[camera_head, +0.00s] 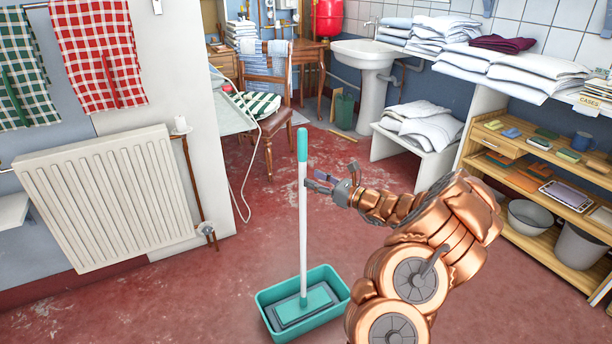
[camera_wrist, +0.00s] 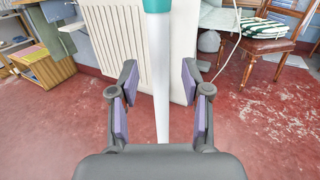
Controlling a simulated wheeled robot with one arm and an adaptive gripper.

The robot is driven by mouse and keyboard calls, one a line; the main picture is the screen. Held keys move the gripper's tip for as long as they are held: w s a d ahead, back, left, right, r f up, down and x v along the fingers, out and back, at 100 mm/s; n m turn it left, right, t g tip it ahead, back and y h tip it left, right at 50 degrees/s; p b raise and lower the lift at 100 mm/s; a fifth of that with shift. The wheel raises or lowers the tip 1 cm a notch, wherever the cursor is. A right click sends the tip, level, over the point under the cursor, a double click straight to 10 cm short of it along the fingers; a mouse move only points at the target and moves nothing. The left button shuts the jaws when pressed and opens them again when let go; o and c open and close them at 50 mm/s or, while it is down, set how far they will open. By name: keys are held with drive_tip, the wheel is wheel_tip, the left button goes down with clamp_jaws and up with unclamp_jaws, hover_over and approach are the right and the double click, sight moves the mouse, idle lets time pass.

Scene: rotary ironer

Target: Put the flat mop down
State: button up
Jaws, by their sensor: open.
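The flat mop (camera_head: 303,215) stands upright with its flat green head in a teal rectangular tub (camera_head: 262,302) on the red floor. Its handle is white with a teal grip at the top. My gripper (camera_head: 322,184) is open just to the right of the handle in the head view. In the wrist view the white handle (camera_wrist: 161,110) stands upright in line with the gap between the open fingers of my gripper (camera_wrist: 161,105). Neither finger pad touches it. The mop head is out of the wrist view.
A radiator (camera_head: 110,195) is on the left wall. A chair (camera_head: 268,120) and a white sink (camera_head: 362,75) stand behind. A wooden shelf unit (camera_head: 540,180) and a white bench (camera_head: 415,150) with folded linen are at the right. The red floor around the tub is clear.

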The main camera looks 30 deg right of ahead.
drive_tip(key=v, duration=0.7)
drive_tip(key=s+a+r+n+g+y, duration=0.25)
drive_tip(key=a+n+g, duration=0.2)
drive_tip(key=a, duration=0.65)
drive_tip(key=s+a+r+n+g+y, duration=0.1)
drive_tip(key=a+r+n+g+y, duration=0.15)
drive_tip(key=a+n, duration=0.55)
drive_tip(key=s+a+r+n+g+y, duration=0.1)
drive_tip(key=a+r+n+g+y, duration=0.3)
drive_tip(key=a, duration=0.9)
drive_tip(key=s+a+f+n+g+h, duration=0.2)
drive_tip(key=s+a+n+g+h, duration=0.25)
drive_tip(key=s, duration=0.55)
drive_tip(key=s+a+f+n+g+h, duration=0.3)
drive_tip(key=s+a+n+g+h, duration=0.15)
drive_tip(key=s, duration=0.55)
drive_tip(key=s+d+n+h, duration=0.6)
drive_tip(key=s+d+h, duration=0.1)
drive_tip(key=s, duration=0.4)
drive_tip(key=shift+s+d+f, duration=0.2)
drive_tip(key=shift+d+f, duration=0.25)
drive_tip(key=shift+d, duration=0.25)
